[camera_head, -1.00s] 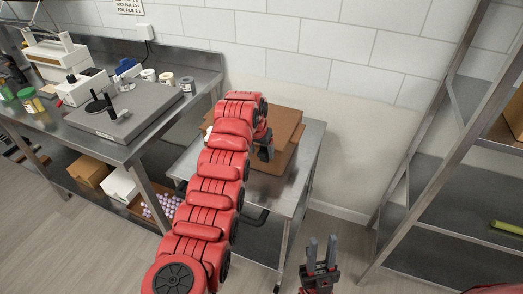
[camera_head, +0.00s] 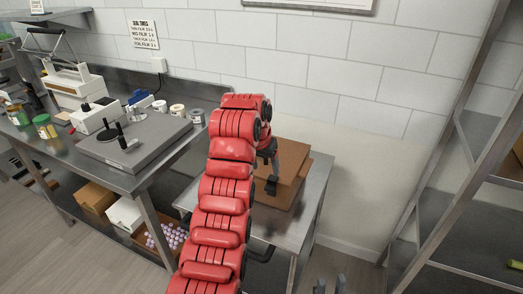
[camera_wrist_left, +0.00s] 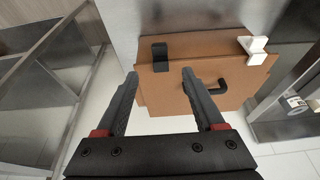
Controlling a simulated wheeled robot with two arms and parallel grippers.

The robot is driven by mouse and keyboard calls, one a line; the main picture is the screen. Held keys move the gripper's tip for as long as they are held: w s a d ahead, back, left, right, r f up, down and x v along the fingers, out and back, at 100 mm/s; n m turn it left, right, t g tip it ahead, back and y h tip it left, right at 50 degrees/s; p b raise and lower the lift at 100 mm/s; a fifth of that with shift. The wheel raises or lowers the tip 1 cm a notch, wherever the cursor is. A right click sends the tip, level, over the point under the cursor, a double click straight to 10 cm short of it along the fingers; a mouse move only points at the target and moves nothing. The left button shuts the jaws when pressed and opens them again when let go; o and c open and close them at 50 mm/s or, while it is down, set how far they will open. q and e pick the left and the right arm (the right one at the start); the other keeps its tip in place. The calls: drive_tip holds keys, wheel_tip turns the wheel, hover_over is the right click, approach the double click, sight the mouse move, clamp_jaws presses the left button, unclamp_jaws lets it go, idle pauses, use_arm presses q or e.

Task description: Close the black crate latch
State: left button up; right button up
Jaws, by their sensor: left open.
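The brown crate (camera_head: 290,165) sits on a metal cart, partly hidden behind my left arm in the head view. In the left wrist view, the crate (camera_wrist_left: 185,85) shows a black latch (camera_wrist_left: 160,56) near its far edge, a white latch (camera_wrist_left: 253,50) to the right and a black handle (camera_wrist_left: 207,88). My left gripper (camera_wrist_left: 159,78) is open over the crate, its fingers apart and empty. The black latch appears just beyond and between the fingertips; contact cannot be told. My right gripper (camera_head: 330,286) is open at the bottom edge.
A steel bench (camera_head: 110,170) with a grey scale-like plate (camera_head: 135,145) and small jars stands left of the cart. A metal shelf rack (camera_head: 465,195) stands at right. The cart top (camera_head: 310,215) has some bare room in front of the crate.

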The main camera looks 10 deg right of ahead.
use_arm(q)
drive_tip(key=v, duration=0.6)
drive_tip(key=shift+s+r, duration=0.2)
drive_tip(key=shift+a, duration=0.15)
